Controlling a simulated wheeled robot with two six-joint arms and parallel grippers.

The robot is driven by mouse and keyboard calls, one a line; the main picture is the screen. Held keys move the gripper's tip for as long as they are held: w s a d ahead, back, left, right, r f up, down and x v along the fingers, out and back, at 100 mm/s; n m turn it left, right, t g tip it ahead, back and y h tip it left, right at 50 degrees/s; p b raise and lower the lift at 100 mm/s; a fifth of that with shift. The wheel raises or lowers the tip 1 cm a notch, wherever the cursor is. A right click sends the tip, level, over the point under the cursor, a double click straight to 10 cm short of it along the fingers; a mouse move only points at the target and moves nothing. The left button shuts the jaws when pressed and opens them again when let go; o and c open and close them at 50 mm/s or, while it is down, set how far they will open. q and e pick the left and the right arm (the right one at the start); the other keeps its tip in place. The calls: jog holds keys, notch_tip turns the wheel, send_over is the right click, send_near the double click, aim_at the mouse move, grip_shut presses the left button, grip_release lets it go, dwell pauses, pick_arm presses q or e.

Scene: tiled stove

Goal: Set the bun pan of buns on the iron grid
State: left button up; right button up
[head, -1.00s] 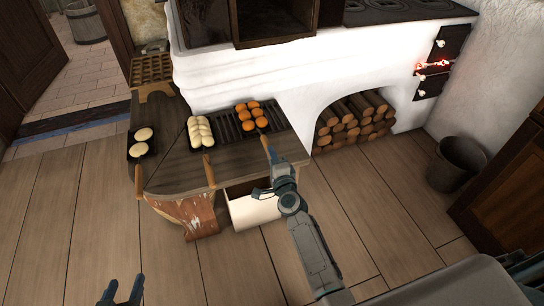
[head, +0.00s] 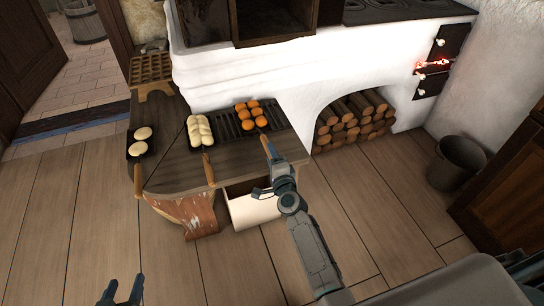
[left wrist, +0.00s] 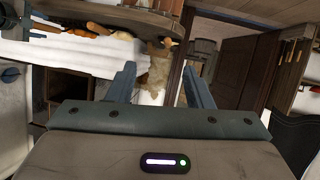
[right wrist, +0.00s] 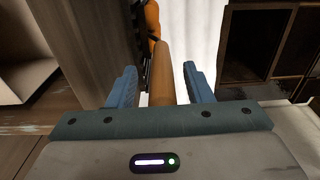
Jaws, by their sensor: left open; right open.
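The bun pan's several orange buns (head: 252,116) sit in two rows at the right of the wooden table. The ribbed dark iron grid (head: 226,126) shows on both sides of the pan, which appears to lie over it; whether it rests flat is hard to tell. The pan's wooden handle (head: 268,149) points toward the front. My right gripper (head: 268,172) is open at this handle; in the right wrist view the handle (right wrist: 162,75) stands between the fingers with gaps on both sides. My left gripper (head: 122,292) is open and empty, low at the left, away from the table.
A pan of pale braided loaves (head: 199,132) lies left of the grid, and a pan of two pale rounds (head: 140,143) lies further left. Their handles stick out forward. An open drawer (head: 252,208) is below the table. The white stove (head: 290,75) rises behind.

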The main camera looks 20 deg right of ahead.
jog(key=shift+s, duration=0.15)
pick_arm(q)
jog(key=w+r+t+b, duration=0.1)
jog(key=w+r+t, duration=0.3)
jog(key=r, duration=0.5)
jog(key=shift+a+t, duration=0.45)
jog(key=shift+t, duration=0.25)
pick_arm(e)
jog(key=s, duration=1)
jog(key=shift+s, duration=0.25)
pick_arm(q)
notch_tip(320, 180, down, 4)
jog(key=b, duration=0.3)
jog(key=shift+r+b, duration=0.1)
jog(key=shift+b, duration=0.25)
pick_arm(e)
jog(key=s, duration=0.9)
jog(key=shift+d, duration=0.2)
